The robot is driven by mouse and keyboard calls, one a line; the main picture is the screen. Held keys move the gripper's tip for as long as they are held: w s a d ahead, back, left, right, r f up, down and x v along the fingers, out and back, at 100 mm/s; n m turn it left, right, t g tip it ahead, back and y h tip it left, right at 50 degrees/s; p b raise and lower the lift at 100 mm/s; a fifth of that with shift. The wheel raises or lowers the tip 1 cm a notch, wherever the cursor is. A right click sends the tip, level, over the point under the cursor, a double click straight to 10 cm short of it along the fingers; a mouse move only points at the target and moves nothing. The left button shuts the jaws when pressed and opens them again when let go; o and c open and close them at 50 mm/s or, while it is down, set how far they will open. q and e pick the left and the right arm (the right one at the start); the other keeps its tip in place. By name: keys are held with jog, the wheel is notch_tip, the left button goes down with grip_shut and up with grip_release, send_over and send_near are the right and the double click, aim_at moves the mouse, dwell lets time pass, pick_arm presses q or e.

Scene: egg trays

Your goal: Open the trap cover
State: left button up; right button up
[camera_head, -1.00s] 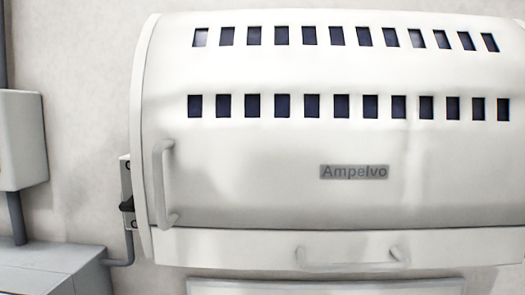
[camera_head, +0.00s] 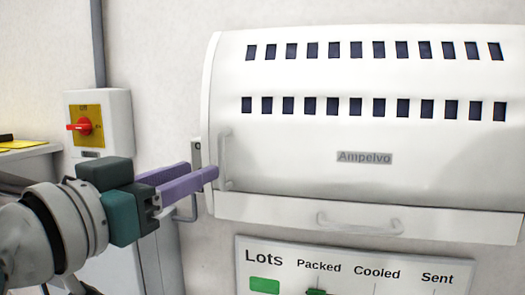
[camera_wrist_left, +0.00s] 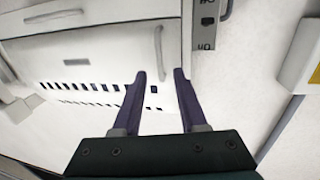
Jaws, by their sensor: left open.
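The white curved trap cover (camera_head: 300,150) has two rows of dark slots and an "Ampelvo" plate, and appears closed. An upright bar handle (camera_head: 226,160) is at its left end, and a second, horizontal handle (camera_head: 360,225) is on the lower strip. My left gripper (camera_head: 202,170) is open and empty, its purple fingers pointing right just by the upright handle. In the left wrist view the upright handle (camera_wrist_left: 160,52) lies ahead of the gap between the fingers (camera_wrist_left: 160,76), apparently not between them. My right gripper is not in view.
A small plate (camera_head: 197,150) beside the cover is mostly hidden by my fingers; it also shows in the wrist view (camera_wrist_left: 207,28). A box with a red knob (camera_head: 82,126) is on the left. A "Lots" board (camera_head: 350,262) hangs below the cover.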

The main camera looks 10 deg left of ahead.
aim_at(219, 160)
pick_arm(q)
jog(key=p+x, duration=0.1)
jog(key=x, duration=0.3)
jog(key=shift+r+p, duration=0.15)
jog(key=shift+p, duration=0.2)
jog(key=shift+x, duration=0.95)
jog(key=shift+s, duration=0.1)
grip_shut()
